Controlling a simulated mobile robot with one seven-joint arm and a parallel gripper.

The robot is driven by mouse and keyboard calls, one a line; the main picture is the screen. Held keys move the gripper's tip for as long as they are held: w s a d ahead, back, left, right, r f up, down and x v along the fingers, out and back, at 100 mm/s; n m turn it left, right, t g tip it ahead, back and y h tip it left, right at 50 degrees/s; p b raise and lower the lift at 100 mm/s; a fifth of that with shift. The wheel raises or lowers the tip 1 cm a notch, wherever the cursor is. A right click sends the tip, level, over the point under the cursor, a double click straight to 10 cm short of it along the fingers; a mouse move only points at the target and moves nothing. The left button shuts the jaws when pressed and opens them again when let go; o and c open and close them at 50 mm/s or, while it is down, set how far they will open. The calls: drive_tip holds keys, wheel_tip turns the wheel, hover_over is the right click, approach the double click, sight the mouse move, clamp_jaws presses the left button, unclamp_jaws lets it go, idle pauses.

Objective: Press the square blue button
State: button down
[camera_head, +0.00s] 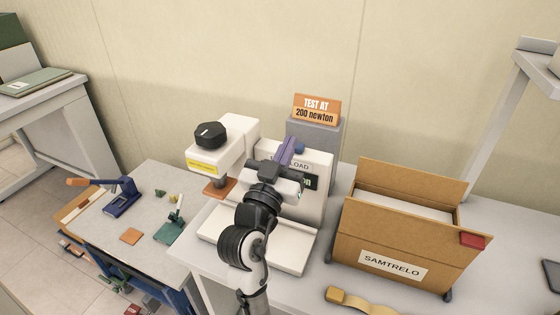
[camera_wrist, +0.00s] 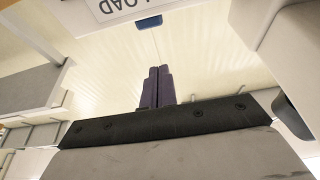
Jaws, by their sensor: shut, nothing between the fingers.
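The white testing machine (camera_head: 313,205) stands on the table with a panel lettered "LOAD". A small blue button (camera_head: 300,147) shows on the panel, partly hidden behind my gripper. It also shows in the wrist view as a blue piece (camera_wrist: 149,22) beside the "LOAD" label (camera_wrist: 115,8); its full outline is hidden. My gripper (camera_head: 289,145) is in front of the panel, its purple fingers together and empty. In the wrist view the shut fingertips (camera_wrist: 159,70) appear apart from the blue piece.
A cardboard box (camera_head: 365,225) marked "SAMTRELO" stands right of the machine. An orange sign (camera_head: 316,109) reads "TEST AT 200 newton". A black knob (camera_head: 210,134) tops the machine's left part. My arm covers part of the panel and green display (camera_head: 308,182).

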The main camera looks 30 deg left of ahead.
sight(297, 148)
drive_tip(key=w, duration=0.1)
drive_tip(key=w+f+p, duration=0.1)
drive_tip(key=w, duration=0.1)
drive_tip(key=shift+w+a+f, duration=0.1)
drive_tip(key=shift+w+f, duration=0.25)
drive_tip(key=shift+w, duration=0.05)
drive_tip(key=shift+f, duration=0.45)
